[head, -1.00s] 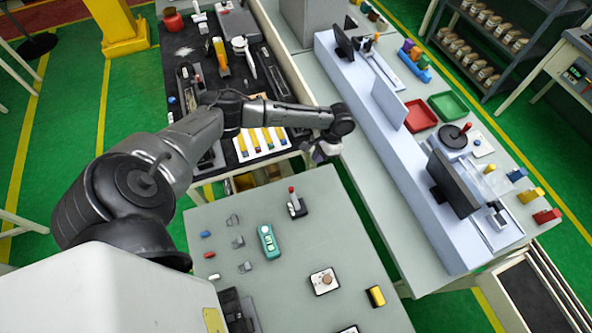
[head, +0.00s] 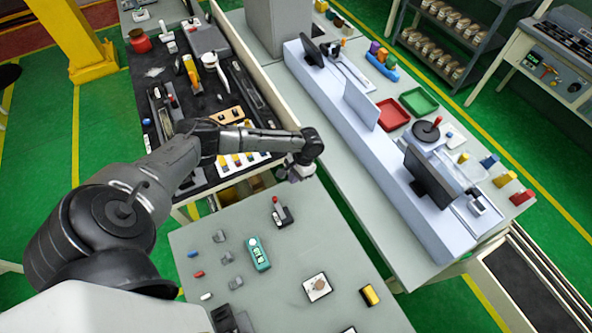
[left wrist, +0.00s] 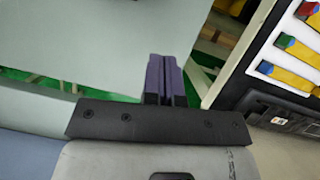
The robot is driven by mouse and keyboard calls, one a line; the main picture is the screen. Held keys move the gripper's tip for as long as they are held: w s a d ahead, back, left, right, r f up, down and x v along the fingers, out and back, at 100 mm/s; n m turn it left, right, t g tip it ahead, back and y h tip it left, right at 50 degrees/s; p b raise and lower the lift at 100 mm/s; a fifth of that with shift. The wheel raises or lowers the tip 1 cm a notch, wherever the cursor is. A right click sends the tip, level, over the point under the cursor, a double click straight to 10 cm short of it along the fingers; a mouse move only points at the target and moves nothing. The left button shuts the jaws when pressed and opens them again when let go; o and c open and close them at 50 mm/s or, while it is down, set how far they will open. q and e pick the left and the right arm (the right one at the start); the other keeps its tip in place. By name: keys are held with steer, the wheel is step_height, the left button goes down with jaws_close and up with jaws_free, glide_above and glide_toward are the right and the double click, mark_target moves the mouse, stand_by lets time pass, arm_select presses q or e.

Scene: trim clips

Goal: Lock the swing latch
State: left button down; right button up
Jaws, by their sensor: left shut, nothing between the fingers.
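A small dark fixture with a red-tipped upright lever (head: 280,211) stands near the far edge of the light grey table (head: 318,238). It may be the swing latch, but its locked or unlocked state is too small to tell. My left gripper (head: 296,174) is above the far edge of this table, beyond and slightly right of that fixture, apart from it. In the left wrist view its two purple fingers (left wrist: 165,78) are together with nothing between them. No latch shows in the left wrist view. My right gripper is not in view.
On the grey table are a teal device (head: 258,253), small grey clips (head: 225,257), a square plate with a round knob (head: 317,287) and a yellow block (head: 370,295). A black-topped bench (head: 235,95) and a long bench with a monitor (head: 428,179) stand beyond.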

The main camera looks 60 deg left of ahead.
mark_target(278, 207)
arm_select(q)
steer(key=x, duration=0.4)
steer(key=shift+s+f, duration=0.2)
steer(key=shift+f, duration=0.15)
steer(key=shift+s+d+r+p, duration=0.1)
steer(key=shift+s+r+p, duration=0.05)
steer(key=shift+s+p, duration=0.35)
steer(key=shift+s+r+p, duration=0.1)
steer(key=shift+s+p, duration=0.3)
steer(key=shift+s, duration=0.2)
steer(key=shift+s+d+f+p, duration=0.1)
steer(key=shift+s+p, duration=0.2)
steer(key=shift+s, duration=0.5)
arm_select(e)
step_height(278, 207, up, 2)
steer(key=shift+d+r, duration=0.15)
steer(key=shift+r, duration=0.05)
